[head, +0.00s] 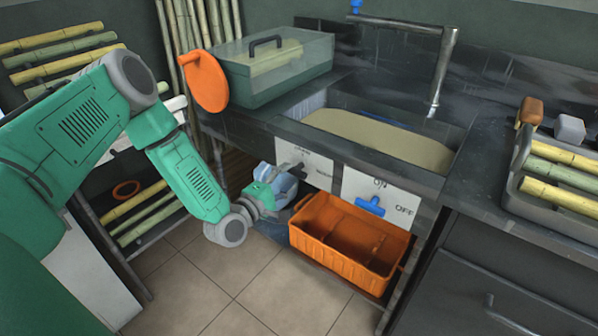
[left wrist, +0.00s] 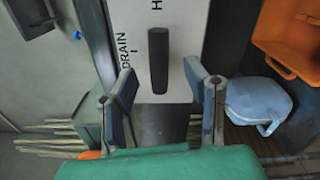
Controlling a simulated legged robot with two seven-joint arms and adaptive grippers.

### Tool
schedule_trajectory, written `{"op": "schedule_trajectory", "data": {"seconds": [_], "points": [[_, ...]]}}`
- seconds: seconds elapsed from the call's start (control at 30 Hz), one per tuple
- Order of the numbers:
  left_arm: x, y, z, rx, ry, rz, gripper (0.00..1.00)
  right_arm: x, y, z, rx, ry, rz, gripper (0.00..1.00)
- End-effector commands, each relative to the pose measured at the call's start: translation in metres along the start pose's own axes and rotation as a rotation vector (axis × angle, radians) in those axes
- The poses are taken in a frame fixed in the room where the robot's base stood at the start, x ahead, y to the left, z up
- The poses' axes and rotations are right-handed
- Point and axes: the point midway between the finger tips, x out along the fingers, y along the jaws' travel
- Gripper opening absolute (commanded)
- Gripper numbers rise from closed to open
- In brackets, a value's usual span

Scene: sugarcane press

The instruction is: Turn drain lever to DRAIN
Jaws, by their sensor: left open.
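The drain lever (left wrist: 158,60) is a black bar on a white panel (left wrist: 182,22) in the left wrist view. The word DRAIN stands left of it, and a cut-off word starting with H is at the top edge. In the head view the lever (head: 291,167) is small and dark on the panel under the sink. My left gripper (left wrist: 164,92) is open, its two fingers on either side of the lever's near end. Whether they touch it I cannot tell. In the head view the left gripper (head: 268,200) is low in front of the panel. My right gripper is not in view.
A light blue jug (left wrist: 258,102) is close to the right finger. An orange crate (head: 345,270) stands below a second panel with a blue ON/OFF handle (head: 371,206). The sink (head: 380,140) is above. Tiled floor (head: 250,290) is free in front.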

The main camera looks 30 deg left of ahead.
Motion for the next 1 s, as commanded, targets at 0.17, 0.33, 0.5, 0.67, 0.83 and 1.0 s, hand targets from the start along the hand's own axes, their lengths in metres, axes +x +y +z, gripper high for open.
{"op": "schedule_trajectory", "data": {"seconds": [0.17,0.33,0.5,0.67,0.83,1.0], "points": [[0.03,-0.001,0.001,0.004,-0.002,0.001,0.42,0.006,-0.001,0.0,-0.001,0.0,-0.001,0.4],[0.044,0.001,0.004,0.006,0.0,-0.001,0.42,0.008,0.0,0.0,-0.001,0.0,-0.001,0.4],[0.046,0.001,0.004,0.004,-0.001,-0.002,0.42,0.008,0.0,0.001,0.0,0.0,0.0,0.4],[0.046,0.0,0.001,0.002,0.0,-0.002,0.42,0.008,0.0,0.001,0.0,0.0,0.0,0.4],[0.046,0.0,0.001,0.002,0.001,-0.002,0.0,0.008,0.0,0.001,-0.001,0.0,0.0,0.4],[0.046,-0.001,-0.001,0.005,0.004,-0.004,0.0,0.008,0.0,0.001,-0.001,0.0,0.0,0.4]]}}
